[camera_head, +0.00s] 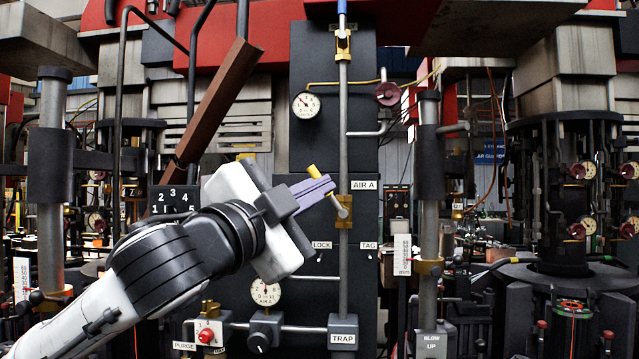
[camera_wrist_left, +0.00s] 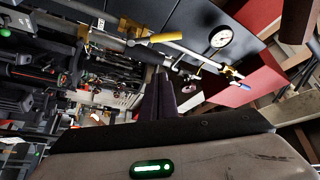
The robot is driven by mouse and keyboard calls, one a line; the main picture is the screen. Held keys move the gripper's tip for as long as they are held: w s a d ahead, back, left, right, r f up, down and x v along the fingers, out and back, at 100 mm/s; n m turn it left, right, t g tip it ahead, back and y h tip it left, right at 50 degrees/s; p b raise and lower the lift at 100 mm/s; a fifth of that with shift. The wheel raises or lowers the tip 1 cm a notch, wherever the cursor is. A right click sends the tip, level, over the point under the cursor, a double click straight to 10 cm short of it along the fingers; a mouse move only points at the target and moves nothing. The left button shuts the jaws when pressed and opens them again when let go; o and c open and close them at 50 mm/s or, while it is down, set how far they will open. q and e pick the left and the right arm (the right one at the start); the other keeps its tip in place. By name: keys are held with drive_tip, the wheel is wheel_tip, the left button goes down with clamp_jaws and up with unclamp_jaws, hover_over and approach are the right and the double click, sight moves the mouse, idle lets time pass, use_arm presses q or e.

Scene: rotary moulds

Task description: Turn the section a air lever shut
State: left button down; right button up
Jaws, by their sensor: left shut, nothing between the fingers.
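The section A air lever has a yellow grip (camera_head: 315,172) and tilts up and left from its brass valve on the vertical pipe, beside the "AIR A" label (camera_head: 364,185). My left gripper (camera_head: 331,185) is shut and empty, its purple-grey fingers in front of the lever's middle, hiding that part. In the left wrist view, the yellow grip (camera_wrist_left: 165,37) and metal arm lie just beyond the shut fingertips (camera_wrist_left: 160,73). I cannot tell whether they touch. My right gripper is not in view.
A dark panel (camera_head: 310,150) stands behind the lever, with a pressure gauge (camera_head: 306,105) at upper left. A blue-handled valve (camera_head: 343,42) is higher on the pipe. The "TRAP" box (camera_head: 343,334) is below. A brown beam (camera_head: 217,100) slants above my left arm.

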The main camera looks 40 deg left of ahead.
sight(320, 176)
use_arm(q)
drive_tip(key=w+a+r+p, duration=0.25)
drive_tip(key=w+r, duration=0.25)
drive_tip(key=w, duration=0.3)
drive_tip(key=shift+s+a+f+y, duration=0.2)
drive_tip(key=shift+a+f, duration=0.4)
drive_tip(key=shift+f, duration=0.1)
drive_tip(key=shift+s+a+f+y, duration=0.2)
drive_tip(key=shift+a+f, duration=0.4)
drive_tip(key=shift+f, duration=0.05)
